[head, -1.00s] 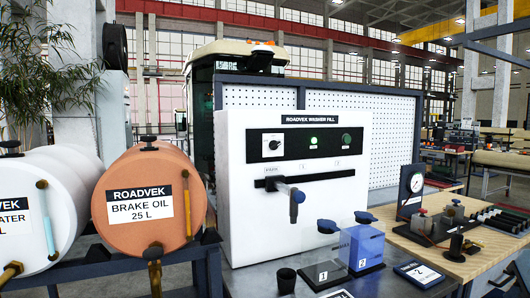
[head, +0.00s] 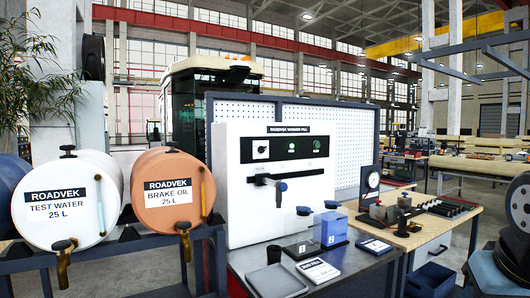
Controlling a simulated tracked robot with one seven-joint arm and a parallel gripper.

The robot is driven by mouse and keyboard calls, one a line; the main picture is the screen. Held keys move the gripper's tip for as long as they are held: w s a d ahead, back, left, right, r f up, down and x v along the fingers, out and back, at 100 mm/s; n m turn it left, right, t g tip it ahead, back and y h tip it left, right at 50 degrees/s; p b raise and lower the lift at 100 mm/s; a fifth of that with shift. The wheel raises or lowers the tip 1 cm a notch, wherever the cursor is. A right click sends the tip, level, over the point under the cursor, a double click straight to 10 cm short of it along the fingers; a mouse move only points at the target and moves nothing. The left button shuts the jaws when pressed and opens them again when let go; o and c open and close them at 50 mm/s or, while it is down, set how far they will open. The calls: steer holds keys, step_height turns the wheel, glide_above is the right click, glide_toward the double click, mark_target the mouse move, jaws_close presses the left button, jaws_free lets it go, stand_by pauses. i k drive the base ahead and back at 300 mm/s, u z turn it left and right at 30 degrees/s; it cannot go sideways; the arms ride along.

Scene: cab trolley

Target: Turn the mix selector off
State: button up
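The white Roadvek washer fill unit (head: 236,200) stands on the bench in the head view. A black panel on its upper front carries a small round knob with a white face (head: 261,149) at the left, which looks like the mix selector. The marks around it are too small to read, and I cannot tell its setting. A dark lever with a blue-tipped spout (head: 281,186) sits below the panel. My gripper is not in view.
Test water (head: 40,217) and brake oil (head: 150,205) drums lie on a rack at left. A grey tray (head: 275,283), a dark cup (head: 274,254) and numbered containers (head: 330,229) stand in front of the unit. A wooden bench (head: 430,225) and black reels (head: 497,262) are at right.

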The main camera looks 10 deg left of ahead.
mark_target(261, 149)
steer(key=u, duration=0.8)
steer(key=i, duration=1)
steer(key=u, duration=0.05)
